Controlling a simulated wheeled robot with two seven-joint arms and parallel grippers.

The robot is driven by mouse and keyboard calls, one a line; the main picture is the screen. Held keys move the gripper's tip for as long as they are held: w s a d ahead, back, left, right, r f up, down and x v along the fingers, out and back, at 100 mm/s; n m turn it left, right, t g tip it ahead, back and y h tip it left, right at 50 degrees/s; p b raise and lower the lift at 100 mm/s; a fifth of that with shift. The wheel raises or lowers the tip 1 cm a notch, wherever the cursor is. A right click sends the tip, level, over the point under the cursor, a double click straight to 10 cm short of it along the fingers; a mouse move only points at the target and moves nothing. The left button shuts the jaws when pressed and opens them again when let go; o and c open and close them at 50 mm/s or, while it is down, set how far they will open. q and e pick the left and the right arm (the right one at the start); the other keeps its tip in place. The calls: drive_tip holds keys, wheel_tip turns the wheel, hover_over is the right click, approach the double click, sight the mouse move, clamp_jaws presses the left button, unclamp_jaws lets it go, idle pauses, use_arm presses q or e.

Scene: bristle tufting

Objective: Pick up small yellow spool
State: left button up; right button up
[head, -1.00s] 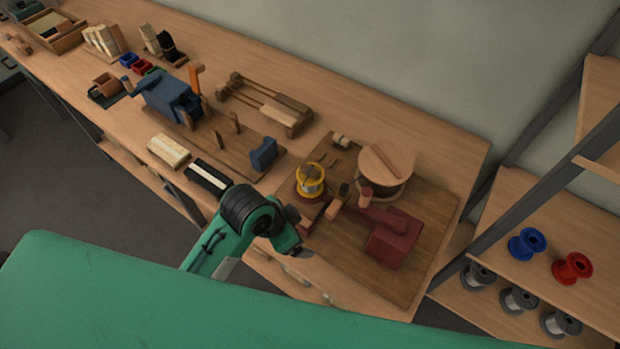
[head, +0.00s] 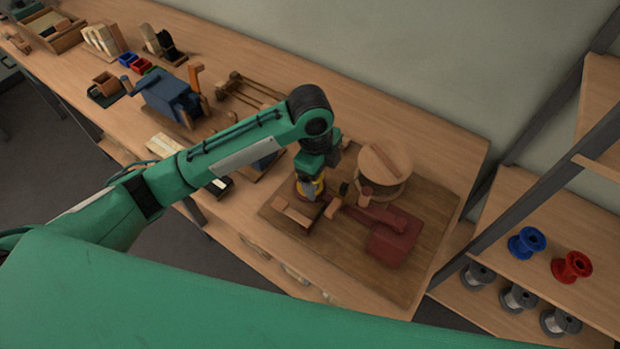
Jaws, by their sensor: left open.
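The small yellow spool (head: 319,187) stands on the brown wooden board at the right part of the bench. Only a part of its yellow side shows; my arm covers the rest. My left gripper (head: 309,190) is over the spool, pointing down, with its jaws open. Its fingertips are mostly hidden, so I cannot tell whether they touch the spool. My right gripper is not in view.
A dark red machine (head: 392,237) and a round wooden-topped drum (head: 384,170) stand close by on the board (head: 345,265). A blue vice (head: 172,98) stands further left. A shelf at right holds a blue spool (head: 526,243), a red spool (head: 572,266) and several grey ones.

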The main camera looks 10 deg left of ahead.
use_arm(q)
drive_tip(key=w+a+r+m+y, duration=0.1)
drive_tip(key=w, duration=0.1)
drive_tip(key=w+a+r+m, duration=0.1)
drive_tip(key=w+a+r, duration=0.1)
drive_tip(key=shift+a+r+y, duration=0.15)
drive_tip(key=shift+a+y, duration=0.1)
drive_tip(key=shift+y, duration=0.15)
wheel_tip(320, 180, down, 8)
drive_tip(key=shift+f+p, duration=0.1)
drive_tip(key=shift+p, duration=0.5)
drive_tip(key=f, duration=0.1)
drive_tip(key=f+p, duration=0.1)
drive_tip(key=f, duration=0.1)
drive_tip(key=w+f, duration=0.1)
drive_tip(key=shift+a+f+p, duration=0.25)
drive_tip(key=shift+f+p, duration=0.05)
drive_tip(key=shift+f, duration=0.45)
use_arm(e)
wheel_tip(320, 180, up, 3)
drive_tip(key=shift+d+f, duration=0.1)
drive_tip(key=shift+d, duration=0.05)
use_arm(q)
drive_tip(key=c, duration=1.1)
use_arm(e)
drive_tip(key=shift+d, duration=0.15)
